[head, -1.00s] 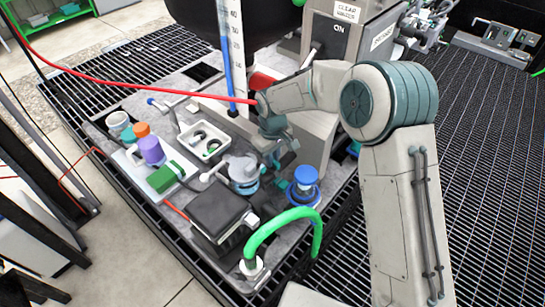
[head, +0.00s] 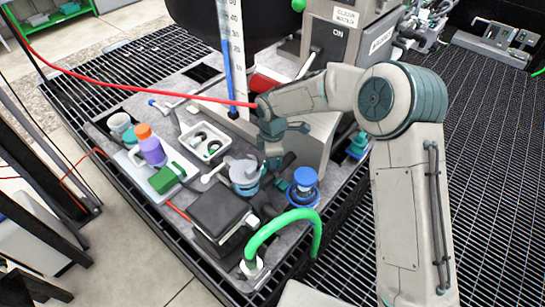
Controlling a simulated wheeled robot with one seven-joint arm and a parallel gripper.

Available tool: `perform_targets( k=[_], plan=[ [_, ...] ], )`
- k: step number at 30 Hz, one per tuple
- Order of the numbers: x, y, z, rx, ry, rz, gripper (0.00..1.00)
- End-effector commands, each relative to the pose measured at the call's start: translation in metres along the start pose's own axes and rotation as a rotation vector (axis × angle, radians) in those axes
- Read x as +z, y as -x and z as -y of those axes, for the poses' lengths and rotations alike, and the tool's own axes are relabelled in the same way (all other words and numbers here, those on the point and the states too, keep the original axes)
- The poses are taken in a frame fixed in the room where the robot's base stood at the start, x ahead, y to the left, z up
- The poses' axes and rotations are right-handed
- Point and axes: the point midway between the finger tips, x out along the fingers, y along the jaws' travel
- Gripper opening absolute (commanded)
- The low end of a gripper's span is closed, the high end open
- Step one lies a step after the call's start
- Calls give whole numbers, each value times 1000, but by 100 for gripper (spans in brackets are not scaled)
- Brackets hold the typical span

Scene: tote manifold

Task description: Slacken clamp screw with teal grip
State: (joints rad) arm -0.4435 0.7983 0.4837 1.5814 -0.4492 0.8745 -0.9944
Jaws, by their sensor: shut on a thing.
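My gripper (head: 273,168) points down at the right side of a grey, lidded pot (head: 243,171) with a blue-teal lower band, near the middle of the bench. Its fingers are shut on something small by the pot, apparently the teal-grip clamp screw. The fingers and wrist hide most of the screw, and its own shape and turn cannot be made out. A blue-capped jar (head: 305,181) stands just right of the gripper, apart from it.
A black box (head: 218,212) and a green hose (head: 285,219) stand in front. A grey machine (head: 345,50) rises behind, and a red hose (head: 150,90) crosses behind the gripper.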

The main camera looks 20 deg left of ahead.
Motion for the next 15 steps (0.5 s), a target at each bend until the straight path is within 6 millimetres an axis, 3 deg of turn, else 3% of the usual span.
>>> perform_targets(
  k=[15],
  plan=[
    [0, 2, 0, 1, 488, -1, 0]
  ],
)
